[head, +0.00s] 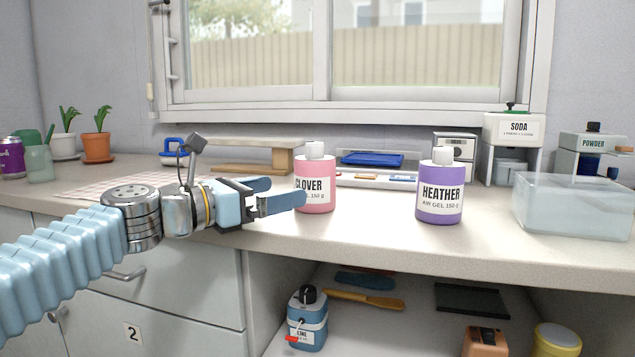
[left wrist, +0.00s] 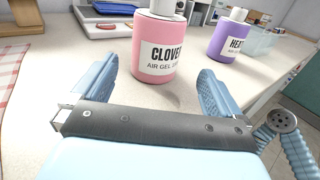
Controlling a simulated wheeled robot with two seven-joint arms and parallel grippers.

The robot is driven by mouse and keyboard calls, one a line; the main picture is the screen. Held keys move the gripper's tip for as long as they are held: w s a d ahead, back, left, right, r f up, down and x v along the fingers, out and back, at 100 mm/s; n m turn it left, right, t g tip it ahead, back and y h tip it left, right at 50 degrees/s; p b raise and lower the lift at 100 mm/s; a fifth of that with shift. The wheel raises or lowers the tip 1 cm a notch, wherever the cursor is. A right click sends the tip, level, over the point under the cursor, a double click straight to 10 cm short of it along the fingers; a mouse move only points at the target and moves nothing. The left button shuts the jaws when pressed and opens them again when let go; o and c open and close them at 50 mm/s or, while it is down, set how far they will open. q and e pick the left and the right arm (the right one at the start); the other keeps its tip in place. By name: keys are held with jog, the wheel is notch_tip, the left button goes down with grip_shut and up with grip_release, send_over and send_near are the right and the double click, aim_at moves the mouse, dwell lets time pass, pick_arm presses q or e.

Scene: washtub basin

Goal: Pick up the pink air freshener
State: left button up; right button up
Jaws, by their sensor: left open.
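The pink air freshener (head: 316,187) is a bottle with a white cap and a label reading CLOVER. It stands upright on the counter near its front edge. My left gripper (head: 288,193) is open and empty just left of it in the head view, with one fingertip overlapping the bottle's left side. In the left wrist view the pink bottle (left wrist: 154,48) stands ahead, between the lines of the two open fingers (left wrist: 166,82). I cannot tell whether a finger touches it. My right gripper is not identifiable in either view.
A purple HEATHER bottle (head: 439,190) stands to the right, with free counter between. A clear bin (head: 573,207) is farther right. A wooden stand (head: 240,157) and a white tray with blue items (head: 372,162) lie behind. An open shelf below holds several items.

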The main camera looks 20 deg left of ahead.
aim_at(300, 186)
pick_arm(q)
jog(key=x, duration=0.5)
jog(key=shift+w+d, duration=0.25)
jog(key=shift+w, duration=0.1)
jog(key=x, duration=0.1)
jog(key=p+x, duration=0.1)
jog(key=x, duration=0.1)
jog(key=r+x, duration=0.1)
jog(key=x, duration=0.1)
jog(key=shift+w+a, duration=0.1)
jog(key=shift+w, duration=0.15)
jog(key=c, duration=1.1)
